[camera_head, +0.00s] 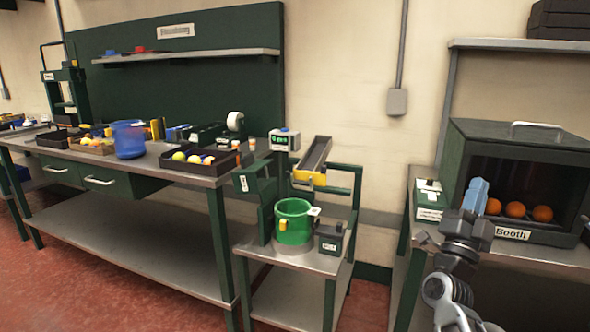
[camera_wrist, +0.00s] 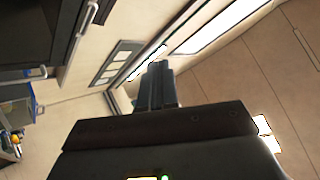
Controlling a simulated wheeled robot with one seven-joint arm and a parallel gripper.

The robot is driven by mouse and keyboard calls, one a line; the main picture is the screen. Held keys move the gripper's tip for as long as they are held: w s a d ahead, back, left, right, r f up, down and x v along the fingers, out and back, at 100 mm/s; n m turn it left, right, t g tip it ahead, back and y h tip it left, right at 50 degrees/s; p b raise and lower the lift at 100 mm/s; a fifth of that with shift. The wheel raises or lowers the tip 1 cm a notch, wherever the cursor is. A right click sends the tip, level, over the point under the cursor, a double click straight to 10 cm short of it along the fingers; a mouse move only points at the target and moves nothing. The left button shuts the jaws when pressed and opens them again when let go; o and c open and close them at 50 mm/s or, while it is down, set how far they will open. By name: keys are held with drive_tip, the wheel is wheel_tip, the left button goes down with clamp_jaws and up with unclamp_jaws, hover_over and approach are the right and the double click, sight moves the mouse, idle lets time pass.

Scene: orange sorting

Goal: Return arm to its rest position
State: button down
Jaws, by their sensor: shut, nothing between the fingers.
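My gripper (camera_head: 477,188) is at the right in the head view, pointing up with its blue fingers together. It is raised in front of the booth (camera_head: 462,150) and apart from it. In the wrist view, my gripper (camera_wrist: 157,75) is shut and empty, with wall and bright panels beyond it. Several oranges (camera_head: 515,210) sit in a row inside the booth; my gripper stands near the left end of the row in the picture.
A small cart with a green bucket (camera_head: 293,222) stands left of the booth table. A long workbench (camera_head: 130,235) with trays of balls and a blue container (camera_head: 128,140) is at the left. Red floor (camera_head: 40,290) is free in front of the bench.

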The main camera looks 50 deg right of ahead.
drive_tip(key=w+a+f+n+t+y, duration=0.1)
drive_tip(key=a+f+n+t+y, duration=0.4)
drive_tip(key=a+n+t+y, duration=0.5)
drive_tip(key=w+a+f+n+t+y, duration=0.1)
drive_tip(key=a+f+n+t+y, duration=0.5)
drive_tip(key=a+n+t+y, duration=0.5)
drive_tip(key=s+a+f+n+g+y, duration=0.2)
drive_tip(key=s+a, duration=0.5)
drive_tip(key=a, duration=0.4)
drive_tip(key=s+a+f+n+g+y, duration=0.3)
drive_tip(key=s+a+g, duration=0.3)
drive_tip(key=a, duration=0.5)
drive_tip(key=shift+s+a+n+y, duration=0.35)
drive_tip(key=shift+s+n+y, duration=0.2)
drive_tip(key=shift+y, duration=0.25)
